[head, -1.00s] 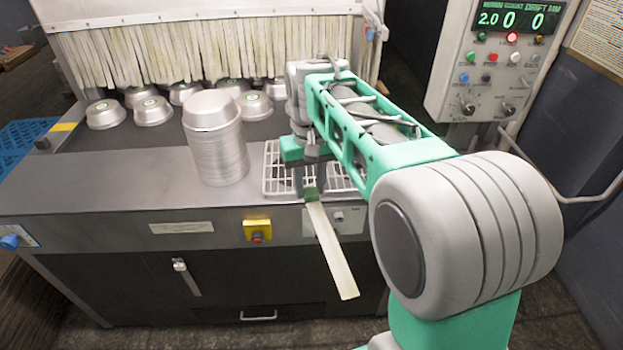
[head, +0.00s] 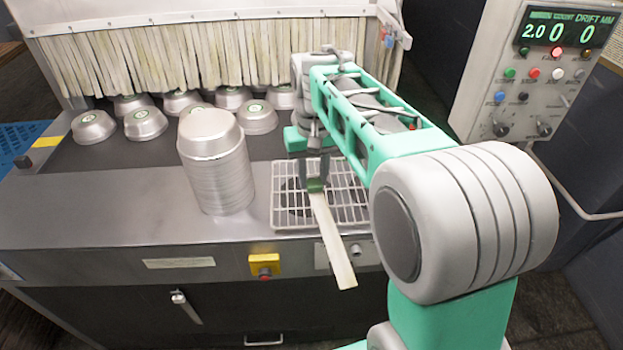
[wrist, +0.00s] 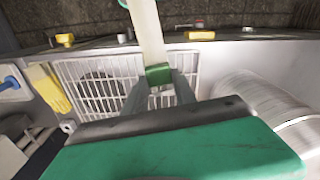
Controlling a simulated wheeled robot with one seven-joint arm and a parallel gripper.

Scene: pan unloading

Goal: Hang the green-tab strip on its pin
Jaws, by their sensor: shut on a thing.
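My gripper (head: 315,180) is shut on the green tab (head: 315,187) of a long, pale, flat strip (head: 333,242). In the head view the strip slants down and right from the jaws, past the counter's front edge. In the wrist view the fingers (wrist: 160,88) close on the tab (wrist: 158,75), and the strip (wrist: 148,35) runs up out of the frame. In the head view the gripper appears over the wire rack. I cannot make out the pin for certain; a pale fitting (head: 187,309) sticks out from the dark front panel at lower left.
A tall stack of metal pans (head: 215,165) stands left of the gripper. The wire rack (head: 345,208) lies on the counter (head: 120,222). Several pans sit on the dark belt before the strip curtain (head: 200,55). A yellow box with a red button (head: 264,266) is on the front, and a control panel (head: 525,80) at right.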

